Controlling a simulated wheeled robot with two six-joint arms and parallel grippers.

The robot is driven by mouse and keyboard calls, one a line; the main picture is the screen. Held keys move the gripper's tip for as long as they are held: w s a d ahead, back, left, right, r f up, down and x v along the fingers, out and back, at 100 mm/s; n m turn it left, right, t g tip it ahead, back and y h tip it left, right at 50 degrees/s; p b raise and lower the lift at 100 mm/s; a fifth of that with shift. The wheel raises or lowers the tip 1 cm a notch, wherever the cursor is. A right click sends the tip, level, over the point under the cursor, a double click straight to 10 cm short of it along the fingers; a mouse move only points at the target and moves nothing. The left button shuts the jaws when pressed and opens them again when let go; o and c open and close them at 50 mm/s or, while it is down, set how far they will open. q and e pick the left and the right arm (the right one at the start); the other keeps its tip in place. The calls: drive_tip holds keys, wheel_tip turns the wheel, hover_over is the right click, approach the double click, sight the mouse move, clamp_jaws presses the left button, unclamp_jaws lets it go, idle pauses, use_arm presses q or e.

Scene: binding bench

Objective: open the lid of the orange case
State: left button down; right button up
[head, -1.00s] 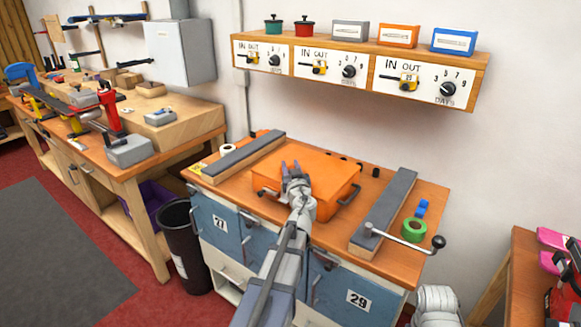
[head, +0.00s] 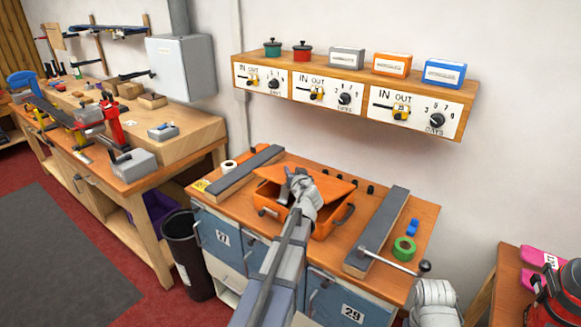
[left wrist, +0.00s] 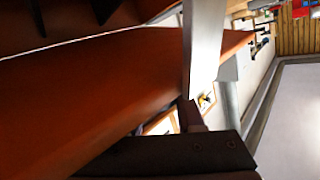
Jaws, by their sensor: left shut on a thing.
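The orange case (head: 268,210) sits on the wooden bench top between two grey-topped rails. Its lid (head: 326,187) is raised partway and tilted, with a dark gap above the front wall. My left gripper (head: 293,183) is at the front of the lid, shut on its edge; the arm hides part of the case front. In the left wrist view a broad orange panel (left wrist: 85,95), seemingly part of the case, lies close beside the gripper fingers (left wrist: 195,85). The exact grip point is hard to make out. My right gripper is not in view.
The left rail (head: 240,172) and right rail (head: 378,230) flank the case. A crank handle (head: 400,262) sticks out at the right front, near green tape (head: 404,248). A shelf with dials (head: 350,95) hangs on the wall above. A dark bin (head: 185,250) stands left.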

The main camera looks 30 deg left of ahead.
use_arm(q)
drive_tip(key=w+d+r+m+g+h+p, duration=0.1)
drive_tip(key=w+r+m+g+p, duration=0.4)
drive_tip(key=w+p, duration=0.9)
drive_tip(key=shift+d+r+g+p, duration=0.15)
drive_tip(key=shift+r+g+p, duration=1.4)
drive_tip(key=shift+r, duration=0.6)
drive_tip(key=shift+w+h, duration=0.1)
drive_tip(key=shift+h, duration=0.2)
drive_tip(key=c, duration=0.6)
unclamp_jaws()
drive_tip(key=shift+o, duration=0.3)
